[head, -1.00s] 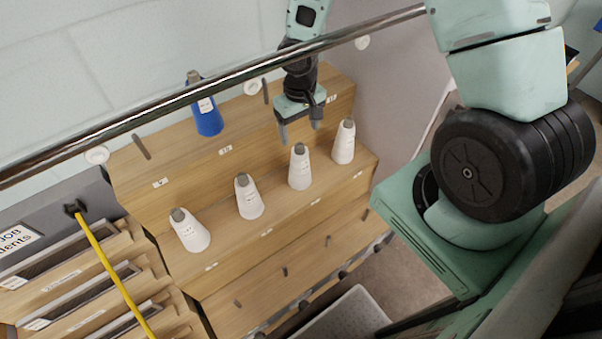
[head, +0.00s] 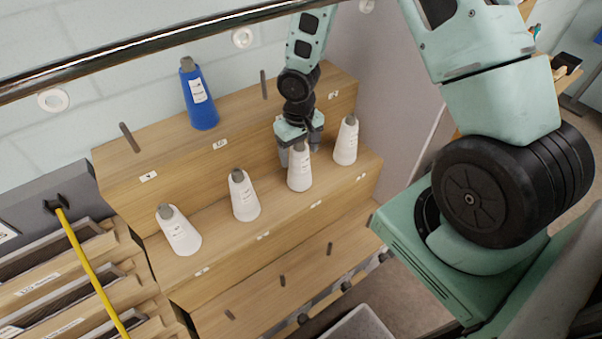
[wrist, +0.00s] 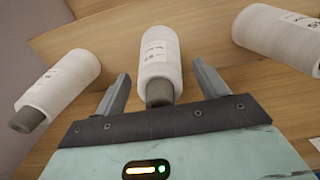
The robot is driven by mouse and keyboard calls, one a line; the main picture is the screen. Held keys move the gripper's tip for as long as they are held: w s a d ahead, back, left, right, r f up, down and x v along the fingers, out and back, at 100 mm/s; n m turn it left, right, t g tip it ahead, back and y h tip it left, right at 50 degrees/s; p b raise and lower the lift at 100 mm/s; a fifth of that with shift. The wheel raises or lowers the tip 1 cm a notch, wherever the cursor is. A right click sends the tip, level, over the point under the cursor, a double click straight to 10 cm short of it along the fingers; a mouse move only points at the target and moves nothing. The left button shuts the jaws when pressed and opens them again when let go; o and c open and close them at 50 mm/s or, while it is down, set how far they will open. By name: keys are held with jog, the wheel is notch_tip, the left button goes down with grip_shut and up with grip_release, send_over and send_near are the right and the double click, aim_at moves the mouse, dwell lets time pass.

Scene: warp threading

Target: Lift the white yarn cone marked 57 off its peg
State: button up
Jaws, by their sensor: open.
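Several white yarn cones stand on pegs along the middle step of a wooden rack. The third from the left (head: 299,172) has my gripper (head: 300,150) at its top. In the wrist view this white cone (wrist: 159,52) lies between the two open fingers of my gripper (wrist: 160,76), with a gap on each side. Its grey tip points toward the palm. Its label is too small to read surely. Nothing is held.
Another white cone (head: 346,142) stands close on the right, with two more (head: 244,197) (head: 179,232) to the left. A blue cone (head: 199,98) stands on the upper step. A metal rail (head: 160,45) crosses above. The lower step holds bare pegs.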

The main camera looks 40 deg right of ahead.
jog(key=c, duration=0.9)
notch_tip(320, 180, up, 11)
jog(key=p, duration=0.9)
